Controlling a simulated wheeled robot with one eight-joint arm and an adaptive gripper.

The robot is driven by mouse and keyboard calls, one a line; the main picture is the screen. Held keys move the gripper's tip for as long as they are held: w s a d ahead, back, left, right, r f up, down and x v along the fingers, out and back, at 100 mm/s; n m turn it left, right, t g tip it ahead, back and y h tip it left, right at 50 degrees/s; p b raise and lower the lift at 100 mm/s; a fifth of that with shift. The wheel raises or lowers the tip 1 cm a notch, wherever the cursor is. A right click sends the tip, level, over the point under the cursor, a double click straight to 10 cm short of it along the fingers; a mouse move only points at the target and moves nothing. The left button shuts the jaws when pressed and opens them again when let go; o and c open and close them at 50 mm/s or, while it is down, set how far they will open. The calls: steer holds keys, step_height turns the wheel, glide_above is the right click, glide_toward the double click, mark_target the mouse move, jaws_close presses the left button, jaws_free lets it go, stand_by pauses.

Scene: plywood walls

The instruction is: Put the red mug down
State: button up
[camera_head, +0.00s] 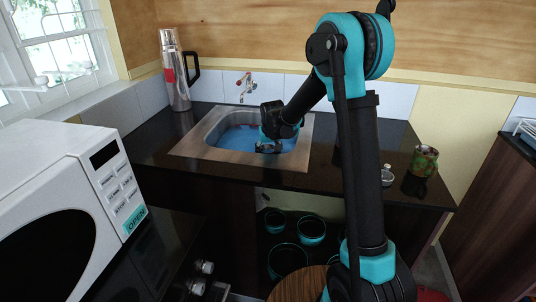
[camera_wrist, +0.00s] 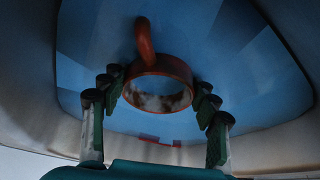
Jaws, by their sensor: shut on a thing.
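The red mug (camera_wrist: 179,69) shows in the wrist view with its round opening facing the camera and its handle toward the top of the picture. My gripper (camera_wrist: 155,88) has its fingers on both sides of the mug and is shut on it. In the head view my gripper (camera_head: 269,147) reaches down inside the sink (camera_head: 305,130), over its blue basin. The mug is not clearly visible there, hidden by the gripper. I cannot tell whether the mug touches the sink bottom.
A tall metal flask (camera_head: 180,96) stands left of the sink, and a faucet (camera_head: 246,84) is behind it. A patterned cup (camera_head: 424,161) and a small glass jar (camera_head: 387,176) stand on the right counter. A white microwave (camera_head: 60,190) is at the left. Dark counter beside the sink is clear.

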steer(key=shift+f, duration=0.3)
steer(key=o, duration=1.4)
steer(key=shift+f, duration=0.1)
steer(key=shift+c, duration=0.2)
steer(key=v, duration=1.2)
